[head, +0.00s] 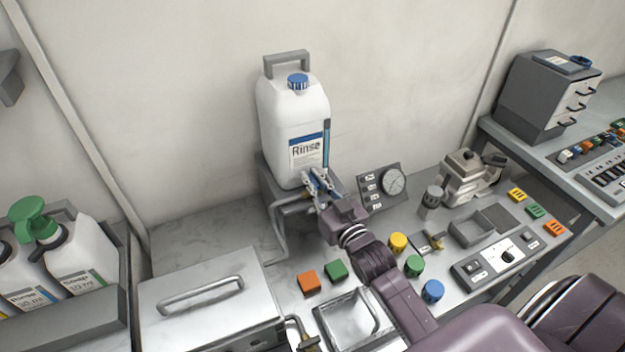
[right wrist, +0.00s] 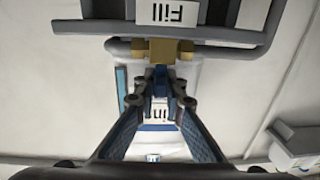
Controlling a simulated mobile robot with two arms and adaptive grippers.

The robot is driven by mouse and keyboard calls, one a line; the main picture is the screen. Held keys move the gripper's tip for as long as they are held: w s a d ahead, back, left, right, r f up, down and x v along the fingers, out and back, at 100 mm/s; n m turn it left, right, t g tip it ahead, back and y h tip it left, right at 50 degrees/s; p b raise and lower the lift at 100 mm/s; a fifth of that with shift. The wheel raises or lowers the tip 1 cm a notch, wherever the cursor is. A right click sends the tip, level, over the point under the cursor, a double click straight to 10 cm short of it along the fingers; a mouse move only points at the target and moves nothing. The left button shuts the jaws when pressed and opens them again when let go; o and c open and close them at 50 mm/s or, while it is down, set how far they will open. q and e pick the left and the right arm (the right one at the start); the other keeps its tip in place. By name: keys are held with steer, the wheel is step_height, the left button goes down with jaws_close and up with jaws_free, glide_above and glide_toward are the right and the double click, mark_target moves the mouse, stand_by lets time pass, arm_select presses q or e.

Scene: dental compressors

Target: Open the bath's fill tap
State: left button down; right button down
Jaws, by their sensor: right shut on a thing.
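The fill tap is on the front of the grey stand under the white Rinse container (head: 293,115). In the right wrist view its brass body (right wrist: 163,50) sits below a "Fill" label (right wrist: 168,13), with a blue handle (right wrist: 160,78) reaching between my fingers. My right gripper (head: 318,184) is shut on the blue handle; it also shows in the right wrist view (right wrist: 160,100). In the head view the fingers hide most of the tap. A pipe (head: 280,235) runs from the tap towards the lidded metal bath (head: 205,308). My left gripper is not in view.
A dial panel (head: 383,186) stands just right of my right gripper. Orange (head: 308,281) and green (head: 336,270) blocks, a metal tray (head: 350,320) and coloured knobs (head: 398,242) lie around my forearm.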

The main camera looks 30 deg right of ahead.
steer(key=shift+d+f+n+y+b, duration=0.1)
steer(key=shift+n+y+b, duration=0.4)
steer(key=shift+n+y, duration=0.95)
steer(key=n+g+y+b, duration=0.1)
steer(key=y+b, duration=0.1)
steer(key=y, duration=0.1)
steer(key=shift+f+y, duration=0.15)
steer(key=shift+y, duration=0.1)
steer(key=n+g+y+b, duration=0.3)
steer(key=n+y+b, duration=0.1)
steer(key=y+b, duration=0.1)
steer(key=shift+w+b, duration=0.1)
steer(key=shift+b, duration=0.35)
steer(key=n+g+y+b, duration=0.2)
steer(key=n+g+y, duration=0.1)
steer(key=shift+b, duration=0.35)
steer(key=n+g+y+b, duration=0.2)
steer(key=n+g+b, duration=0.1)
steer(key=g, duration=0.1)
steer(key=shift+g, duration=0.3)
steer(key=shift+r+n+g+y+b, duration=0.15)
steer(key=shift+n+g+y+b, duration=0.2)
steer(key=shift+n+g+b, duration=0.35)
steer(key=shift+r+n+g+y+b, duration=0.15)
steer(key=shift+n+g+y+b, duration=0.2)
steer(key=shift+g+b, duration=0.5)
steer(key=c, duration=2)
jaws_free()
